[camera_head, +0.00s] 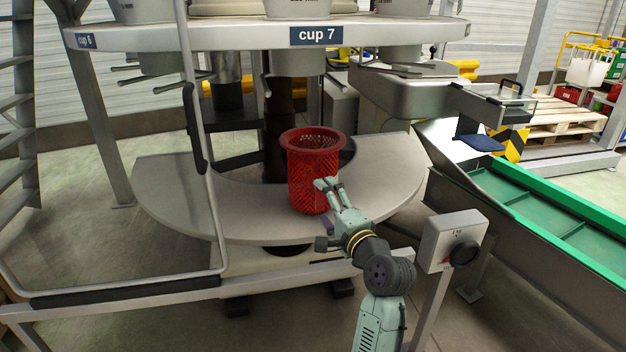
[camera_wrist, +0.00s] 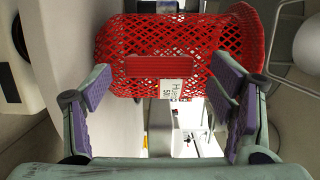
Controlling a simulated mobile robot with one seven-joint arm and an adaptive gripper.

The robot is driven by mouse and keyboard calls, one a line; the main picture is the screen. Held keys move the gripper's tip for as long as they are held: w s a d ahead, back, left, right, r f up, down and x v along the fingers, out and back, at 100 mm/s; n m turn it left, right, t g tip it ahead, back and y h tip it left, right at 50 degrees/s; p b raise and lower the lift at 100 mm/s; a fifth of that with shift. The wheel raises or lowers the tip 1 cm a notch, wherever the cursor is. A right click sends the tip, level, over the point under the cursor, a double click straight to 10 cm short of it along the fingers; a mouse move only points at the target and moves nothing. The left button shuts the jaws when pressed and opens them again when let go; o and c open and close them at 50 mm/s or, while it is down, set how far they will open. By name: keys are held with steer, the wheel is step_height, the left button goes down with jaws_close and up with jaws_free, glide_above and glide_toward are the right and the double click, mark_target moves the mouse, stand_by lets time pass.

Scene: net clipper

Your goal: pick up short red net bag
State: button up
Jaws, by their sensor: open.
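The red net bag (camera_head: 305,178) looks like a basket of open mesh with a wide rim, and stands upright on the grey curved table. In the wrist view the red net bag (camera_wrist: 150,45) lies across the upper picture, its rim to the right, with a plain red patch and a white label on its side. My gripper (camera_head: 328,184) is at the bag's near right side in the head view. In the wrist view my gripper (camera_wrist: 168,95) is open, its purple-padded fingers apart, with the bag ahead of and partly between them. I cannot tell whether they touch it.
The grey curved table (camera_head: 180,195) is bare to the left of the bag. A carousel plate with a "cup 7" sign (camera_head: 316,36) hangs above. A metal guard frame (camera_head: 215,200) stands at left. A control box with a black knob (camera_head: 452,240) and a green conveyor (camera_head: 560,220) are at right.

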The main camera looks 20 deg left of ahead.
steer(key=shift+w+a, duration=0.4)
steer(key=shift+c, duration=0.6)
steer(key=c, duration=0.9)
